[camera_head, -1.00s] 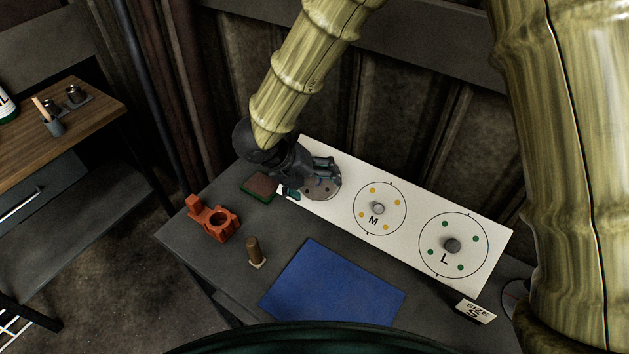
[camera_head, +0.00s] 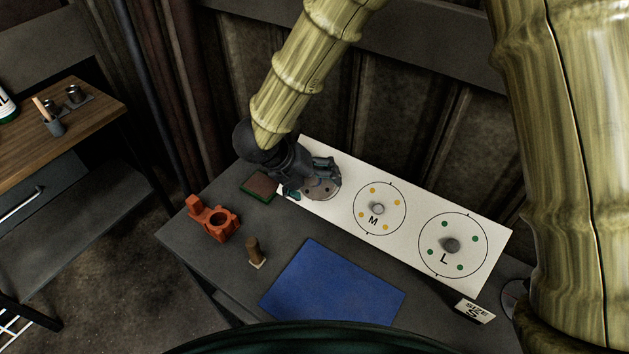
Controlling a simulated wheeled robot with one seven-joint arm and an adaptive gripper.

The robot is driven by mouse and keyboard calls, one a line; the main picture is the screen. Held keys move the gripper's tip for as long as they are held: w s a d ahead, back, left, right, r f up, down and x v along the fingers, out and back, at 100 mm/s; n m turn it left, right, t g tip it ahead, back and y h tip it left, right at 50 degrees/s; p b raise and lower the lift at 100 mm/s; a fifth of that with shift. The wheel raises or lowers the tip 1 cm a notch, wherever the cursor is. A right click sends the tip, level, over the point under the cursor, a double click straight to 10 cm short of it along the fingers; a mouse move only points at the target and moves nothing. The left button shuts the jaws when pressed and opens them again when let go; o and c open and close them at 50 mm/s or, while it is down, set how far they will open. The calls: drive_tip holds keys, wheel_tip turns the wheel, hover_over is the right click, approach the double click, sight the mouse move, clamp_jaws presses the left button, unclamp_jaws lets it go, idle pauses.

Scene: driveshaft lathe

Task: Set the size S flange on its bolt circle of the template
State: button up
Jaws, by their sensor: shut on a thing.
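The white template (camera_head: 408,190) lies along the back of the grey table. Its M circle (camera_head: 379,209) and L circle (camera_head: 453,245) show, each with coloured dots and a centre peg. My gripper (camera_head: 318,176) is over the template's left end. It is shut on the flange (camera_head: 322,188), a grey disc with holes, at the spot left of M. The gripper hides part of the disc and any circle beneath it. I cannot tell whether the disc touches the template. A small "SIZE S" sign (camera_head: 475,311) stands near the table's right front.
A blue mat (camera_head: 333,285) lies bare at the table's front. An orange clamp-like fixture (camera_head: 214,219) stands at the left, with a brown peg on a small base (camera_head: 256,252) nearby. A green-edged brown pad (camera_head: 259,186) lies left of the template.

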drive_tip(key=shift+w+d+f+b, duration=0.4)
drive_tip(key=shift+w+f, duration=0.2)
drive_tip(key=shift+f, duration=0.1)
idle(0.6)
drive_tip(key=o, duration=1.8)
drive_tip(key=v, duration=1.2)
drive_tip(key=shift+s, duration=0.1)
